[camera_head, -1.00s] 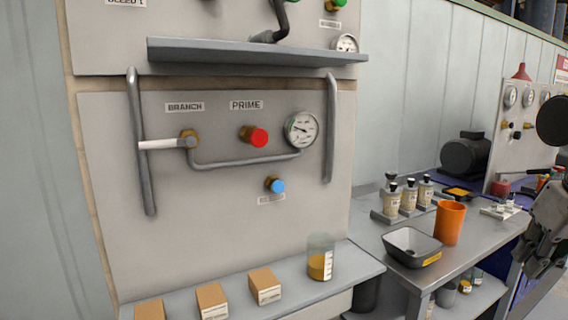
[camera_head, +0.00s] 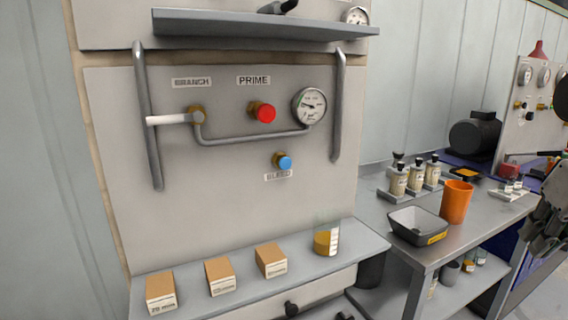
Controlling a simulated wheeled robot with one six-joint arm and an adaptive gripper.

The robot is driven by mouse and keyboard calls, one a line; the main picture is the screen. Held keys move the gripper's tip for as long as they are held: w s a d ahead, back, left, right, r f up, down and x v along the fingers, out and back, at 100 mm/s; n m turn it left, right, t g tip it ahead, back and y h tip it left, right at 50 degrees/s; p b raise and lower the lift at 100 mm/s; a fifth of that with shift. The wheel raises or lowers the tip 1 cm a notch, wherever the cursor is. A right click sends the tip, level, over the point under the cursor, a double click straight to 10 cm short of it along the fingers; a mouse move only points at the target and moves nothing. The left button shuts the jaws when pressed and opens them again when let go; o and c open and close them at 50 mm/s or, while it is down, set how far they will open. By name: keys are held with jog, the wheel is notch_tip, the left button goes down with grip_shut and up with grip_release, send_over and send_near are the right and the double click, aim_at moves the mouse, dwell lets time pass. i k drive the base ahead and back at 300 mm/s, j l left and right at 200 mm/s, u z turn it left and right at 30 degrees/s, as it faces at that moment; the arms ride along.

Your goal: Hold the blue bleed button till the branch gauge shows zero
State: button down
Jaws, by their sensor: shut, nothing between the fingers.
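The blue bleed button (camera_head: 283,161) sits on the grey panel above a label reading BLEED. Nothing touches it. The branch gauge (camera_head: 309,105) is a round white dial at the upper right of the panel, joined by a grey pipe to the valve on the left. Its needle is too small to read surely. A white lever handle (camera_head: 168,120) points left from the brass valve under the BRANCH label. My gripper (camera_head: 545,215) shows in part at the right edge, dark grey, well away from the panel. Its fingertips are not clearly visible.
A red button (camera_head: 264,112) under PRIME is above the blue one. Vertical bars (camera_head: 148,120) flank the panel, and a shelf (camera_head: 260,24) juts out above. The lower ledge (camera_head: 353,243) holds several boxes and a beaker (camera_head: 327,238). A side table has an orange cup (camera_head: 456,201) and a black tray.

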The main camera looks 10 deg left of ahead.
aim_at(285, 162)
jog(key=k+j+u, duration=0.1)
jog(key=j+u, duration=0.35)
jog(key=j, duration=0.4)
jog(key=j+u, duration=0.45)
jog(key=j, duration=0.4)
